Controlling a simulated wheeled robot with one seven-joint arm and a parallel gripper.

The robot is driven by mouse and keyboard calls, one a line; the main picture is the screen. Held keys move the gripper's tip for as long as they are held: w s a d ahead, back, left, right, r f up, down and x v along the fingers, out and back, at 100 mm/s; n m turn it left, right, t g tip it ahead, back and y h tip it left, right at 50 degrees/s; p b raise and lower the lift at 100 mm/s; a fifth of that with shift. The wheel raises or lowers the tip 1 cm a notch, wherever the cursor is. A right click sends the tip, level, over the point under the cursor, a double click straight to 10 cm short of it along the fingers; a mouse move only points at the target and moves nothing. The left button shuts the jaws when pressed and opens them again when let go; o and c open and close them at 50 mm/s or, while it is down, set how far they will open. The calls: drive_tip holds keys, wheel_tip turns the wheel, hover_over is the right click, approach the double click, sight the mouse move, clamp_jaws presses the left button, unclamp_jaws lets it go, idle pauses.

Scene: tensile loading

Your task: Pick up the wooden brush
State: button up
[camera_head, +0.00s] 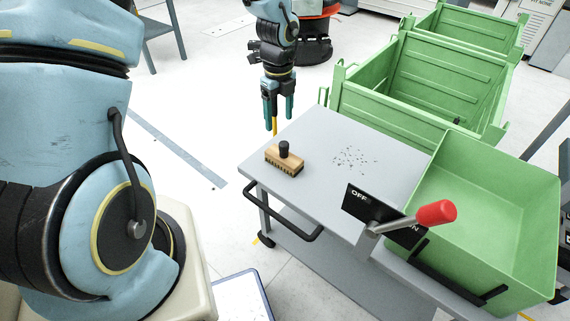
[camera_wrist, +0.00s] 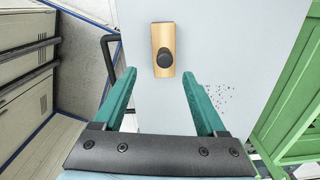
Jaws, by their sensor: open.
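The wooden brush (camera_head: 285,160) lies bristles down on the grey cart top, near its left corner, with a black knob standing up from its wooden block. In the wrist view the brush (camera_wrist: 163,50) shows from above, ahead of the fingertips and between their lines. My gripper (camera_head: 279,120) is open and empty, pointing down above and behind the brush in the head view, apart from it. In the wrist view its two teal fingers (camera_wrist: 158,78) are spread wide with nothing between them.
Dark crumbs (camera_head: 350,157) lie on the cart top (camera_head: 320,190) right of the brush. A red-handled switch lever (camera_head: 436,213) and a green bin (camera_head: 490,215) stand at the right. Large green crates (camera_head: 420,85) stand behind. A black handle (camera_head: 290,228) juts from the cart's front.

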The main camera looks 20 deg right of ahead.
sight(284, 143)
drive_tip(key=shift+m, duration=0.8)
drive_tip(key=f, duration=0.3)
drive_tip(key=d+f, duration=0.1)
drive_tip(key=f, duration=0.1)
drive_tip(key=shift+s+d+f, duration=0.1)
drive_tip(key=shift+d+f, duration=0.1)
drive_tip(key=shift+f, duration=0.2)
drive_tip(key=shift+s+a+f+p, duration=0.1)
drive_tip(key=shift+f+p, duration=0.4)
drive_tip(key=shift+f, duration=2.5)
clamp_jaws()
